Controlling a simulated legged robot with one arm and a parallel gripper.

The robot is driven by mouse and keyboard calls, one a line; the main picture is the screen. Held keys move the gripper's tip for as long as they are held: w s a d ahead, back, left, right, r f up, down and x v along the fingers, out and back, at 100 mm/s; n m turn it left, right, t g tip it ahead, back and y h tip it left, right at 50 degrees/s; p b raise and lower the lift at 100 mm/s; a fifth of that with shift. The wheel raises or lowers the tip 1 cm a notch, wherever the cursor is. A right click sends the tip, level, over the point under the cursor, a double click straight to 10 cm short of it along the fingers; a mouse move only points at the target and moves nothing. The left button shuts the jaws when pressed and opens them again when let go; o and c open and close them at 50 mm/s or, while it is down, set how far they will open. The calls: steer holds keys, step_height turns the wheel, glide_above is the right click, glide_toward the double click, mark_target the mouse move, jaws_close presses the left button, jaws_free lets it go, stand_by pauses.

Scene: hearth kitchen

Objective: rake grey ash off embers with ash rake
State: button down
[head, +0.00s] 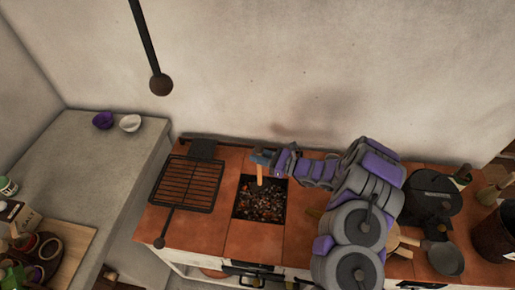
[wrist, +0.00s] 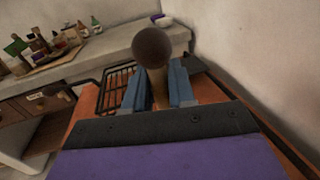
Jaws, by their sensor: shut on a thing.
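My gripper (head: 262,158) is shut on a tan wooden handle (head: 260,175), which I take to be the ash rake's. It is at the back edge of the square fire pit, and the handle shows over the pit. In the wrist view the handle stands between the two blue fingers (wrist: 160,92), with a brown round knob (wrist: 152,47) in front of it. I cannot make out the rake's head. The embers (head: 262,203) are dark with orange specks, and pale grey ash bits are scattered among them.
A black grill rack (head: 188,184) lies left of the pit on the red tiled hearth (head: 252,238). A dark rod with a ball end (head: 160,85) hangs at upper left. A black pot (head: 432,190) and pan (head: 445,258) are at right. A grey counter (head: 95,160) is at left.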

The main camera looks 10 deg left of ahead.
steer(key=shift+a+r, duration=0.2)
steer(key=shift+r, duration=0.6)
steer(key=shift+a+r+p, duration=0.25)
steer(key=shift+a+p, duration=0.05)
steer(key=shift+d, duration=0.5)
